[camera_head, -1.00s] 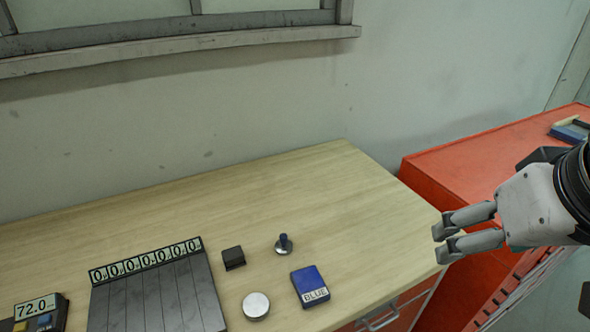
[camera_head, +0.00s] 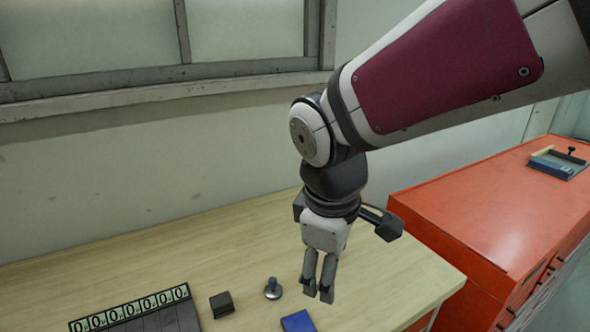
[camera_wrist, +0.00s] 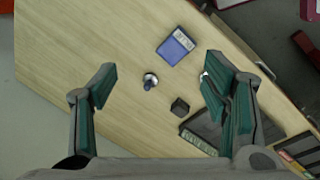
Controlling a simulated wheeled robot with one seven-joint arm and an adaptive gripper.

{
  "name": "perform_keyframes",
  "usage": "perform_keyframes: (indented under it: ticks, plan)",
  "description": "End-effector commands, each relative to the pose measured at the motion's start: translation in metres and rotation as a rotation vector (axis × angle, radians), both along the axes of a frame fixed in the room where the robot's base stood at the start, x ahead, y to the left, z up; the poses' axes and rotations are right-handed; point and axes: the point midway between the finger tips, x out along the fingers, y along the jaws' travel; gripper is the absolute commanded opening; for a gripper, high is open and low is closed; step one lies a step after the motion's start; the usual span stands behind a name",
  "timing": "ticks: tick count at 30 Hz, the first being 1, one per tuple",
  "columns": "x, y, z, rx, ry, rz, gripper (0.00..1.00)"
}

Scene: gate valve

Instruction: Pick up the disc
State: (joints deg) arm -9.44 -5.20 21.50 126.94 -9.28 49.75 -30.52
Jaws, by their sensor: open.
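My gripper (camera_head: 318,290) points down above the table, its two fingers apart and nothing between them. In the wrist view my gripper (camera_wrist: 160,85) is open, with one finger at each side of the picture. The silver disc is out of the head view now. In the wrist view a small bright edge, likely the disc (camera_wrist: 204,74), shows beside the right finger, which hides most of it.
A small metal knob piece (camera_head: 272,289), a black block (camera_head: 222,304) and a blue box (camera_head: 298,321) stand on the wooden table (camera_head: 225,248). A dark panel with number displays (camera_head: 130,308) lies left. A red cabinet (camera_head: 480,200) stands right.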

Motion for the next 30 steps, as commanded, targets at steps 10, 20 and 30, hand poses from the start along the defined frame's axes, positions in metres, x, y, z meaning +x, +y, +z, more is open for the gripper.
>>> perform_keyframes:
  ticks: [10,20,30]
  plan:
    - [-0.011,0.118,-0.069,-0.037,0.178,0.599,0.68]
    - [-0.023,0.152,-0.097,-0.025,0.223,0.771,0.68]
    - [-0.023,0.151,-0.157,-0.025,0.224,0.769,0.68]
